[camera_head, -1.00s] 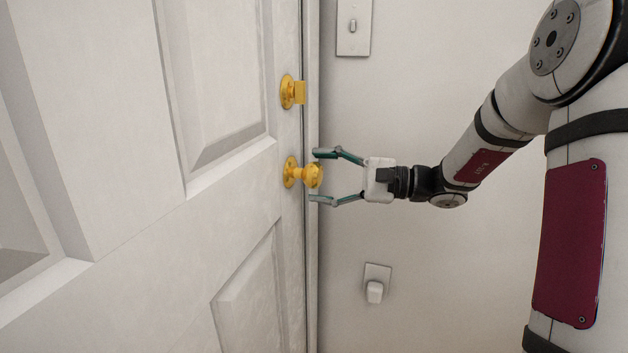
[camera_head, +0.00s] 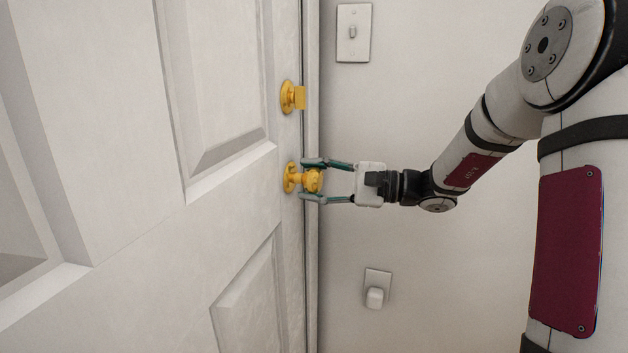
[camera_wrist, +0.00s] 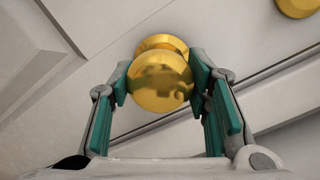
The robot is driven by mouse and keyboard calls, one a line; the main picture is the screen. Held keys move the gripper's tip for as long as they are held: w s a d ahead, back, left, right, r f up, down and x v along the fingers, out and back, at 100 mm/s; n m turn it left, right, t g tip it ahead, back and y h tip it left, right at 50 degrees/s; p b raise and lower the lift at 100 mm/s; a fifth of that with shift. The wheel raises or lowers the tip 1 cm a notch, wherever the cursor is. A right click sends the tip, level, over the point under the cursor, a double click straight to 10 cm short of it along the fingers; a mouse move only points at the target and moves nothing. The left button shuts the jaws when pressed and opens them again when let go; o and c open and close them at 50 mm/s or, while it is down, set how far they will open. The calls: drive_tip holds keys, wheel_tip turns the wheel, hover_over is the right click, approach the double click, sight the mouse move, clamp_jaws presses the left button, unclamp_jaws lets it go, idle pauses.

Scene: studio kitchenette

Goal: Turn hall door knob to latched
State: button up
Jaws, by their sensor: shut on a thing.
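The hall door (camera_head: 90,130) is white and panelled and fills the left of the head view. Its gold knob (camera_head: 312,181) sits near the door's right edge. My gripper (camera_head: 313,180) is shut on the knob, one finger above and one below. In the wrist view the round knob (camera_wrist: 160,82) lies between the teal finger pads of my gripper (camera_wrist: 160,85). Any latch tongue at the door edge cannot be made out.
A gold deadbolt piece (camera_head: 291,97) is on the door above the knob; part of it shows in the wrist view (camera_wrist: 298,5).

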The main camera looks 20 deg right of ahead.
drive_tip(key=shift+m+p, duration=0.3)
drive_tip(key=shift+p, duration=0.25)
drive_tip(key=m+p, duration=0.2)
drive_tip(key=p, duration=0.1)
drive_tip(key=m+p, duration=0.2)
drive_tip(key=p, duration=0.2)
drive_tip(key=shift+s+r+m+t, duration=0.15)
drive_tip(key=shift+m+t, duration=0.15)
drive_tip(key=shift+m, duration=0.1)
drive_tip(key=m+p, duration=0.4)
drive_tip(key=p, duration=0.1)
drive_tip(key=shift+f+m, duration=0.2)
drive_tip(key=shift+m, duration=0.1)
drive_tip(key=shift+t, duration=0.3)
drive_tip(key=o, duration=1.2)
drive_tip(key=shift+d, duration=0.1)
drive_tip(key=v, duration=1.1)
drive_tip(key=shift+s+d+f, duration=0.1)
drive_tip(key=shift+d+f, duration=0.1)
drive_tip(key=shift+d, duration=0.1)
